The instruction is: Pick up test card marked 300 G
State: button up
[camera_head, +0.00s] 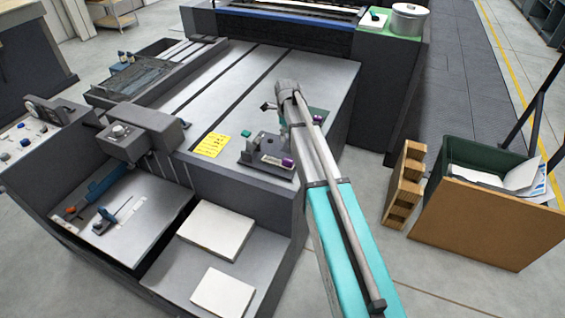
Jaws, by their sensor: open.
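My arm reaches up from the bottom of the picture over the grey machine top (300,72). My gripper (281,122) is at its far end, above a small dark fixture, open and partly hidden by my wrist. A yellow sheet with printed lines (211,145) lies flat on the machine top, left of my gripper and apart from it. Small pale cards (131,208) lie in the lower left tray. No marking 300 G can be read, so I cannot tell which piece is the test card.
The dark fixture (254,154) has a purple-ended part on it. Two white paper stacks (216,230) lie in the lower bay. A control box (140,135) stands left of the yellow sheet. A brown-fronted bin (480,222) and wooden block (404,185) stand right.

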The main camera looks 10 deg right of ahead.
aim_at(286, 159)
jog(key=shift+f, duration=0.15)
notch_tip(286, 159, down, 8)
jog(key=b, duration=0.8)
jog(key=shift+f+b, duration=0.2)
jog(key=shift+b, duration=0.15)
dwell(0.5)
jog(key=shift+s+f+b, duration=0.1)
jog(key=shift+f+b, duration=2.5)
grip_shut()
